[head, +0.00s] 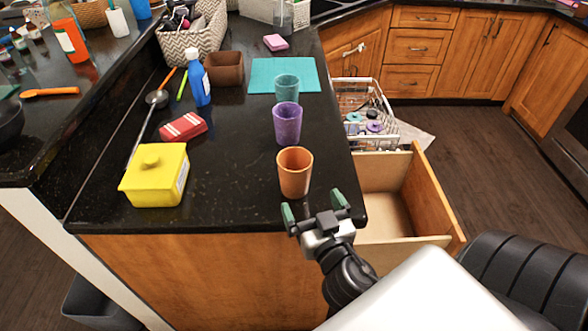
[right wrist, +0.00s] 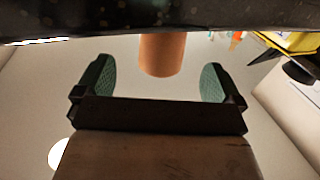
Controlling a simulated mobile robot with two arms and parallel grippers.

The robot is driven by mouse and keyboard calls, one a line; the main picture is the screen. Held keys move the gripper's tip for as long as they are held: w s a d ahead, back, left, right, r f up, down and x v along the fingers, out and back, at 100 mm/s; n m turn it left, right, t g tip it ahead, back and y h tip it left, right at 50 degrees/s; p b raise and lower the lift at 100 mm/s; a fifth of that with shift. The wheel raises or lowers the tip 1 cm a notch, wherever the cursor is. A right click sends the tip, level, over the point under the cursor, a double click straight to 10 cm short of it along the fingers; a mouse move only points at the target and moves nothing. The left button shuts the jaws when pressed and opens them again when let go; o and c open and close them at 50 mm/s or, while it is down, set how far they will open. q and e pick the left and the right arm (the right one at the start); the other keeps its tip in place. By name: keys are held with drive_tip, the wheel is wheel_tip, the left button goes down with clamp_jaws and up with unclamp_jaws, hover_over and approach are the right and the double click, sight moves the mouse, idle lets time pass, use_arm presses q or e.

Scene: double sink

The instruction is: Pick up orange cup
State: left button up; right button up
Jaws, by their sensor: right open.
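The orange cup (head: 295,172) stands upright on the black counter (head: 235,170), near its front edge. My right gripper (head: 315,205) is just in front of the cup at the counter's edge, its two green fingertips spread apart with nothing between them. In the right wrist view the orange cup (right wrist: 162,54) shows beyond and between the open fingers (right wrist: 158,82), a little left of the middle, apart from both. Part of the cup is cut off by the dark band at the top of that view. My left gripper is not in view.
A purple cup (head: 287,124) and a teal cup (head: 287,87) stand behind the orange cup. A yellow box (head: 156,175) and a red packet (head: 183,128) lie to the left. An open drawer (head: 433,198) juts out at right.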

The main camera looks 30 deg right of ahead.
sight(299, 186)
drive_tip(key=shift+x, duration=1.1)
drive_tip(key=shift+w+p, duration=0.3)
drive_tip(key=shift+w+d, duration=0.1)
drive_tip(key=shift+w, duration=0.25)
drive_tip(key=p+x, duration=0.2)
drive_tip(key=x, duration=0.1)
drive_tip(key=shift+w, duration=0.25)
drive_tip(key=shift+w+f, duration=0.2)
drive_tip(key=shift+w, duration=0.2)
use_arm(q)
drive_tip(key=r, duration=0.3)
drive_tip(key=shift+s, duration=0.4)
use_arm(e)
drive_tip(key=shift+s, duration=0.1)
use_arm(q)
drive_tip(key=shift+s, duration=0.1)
use_arm(e)
drive_tip(key=c, duration=1)
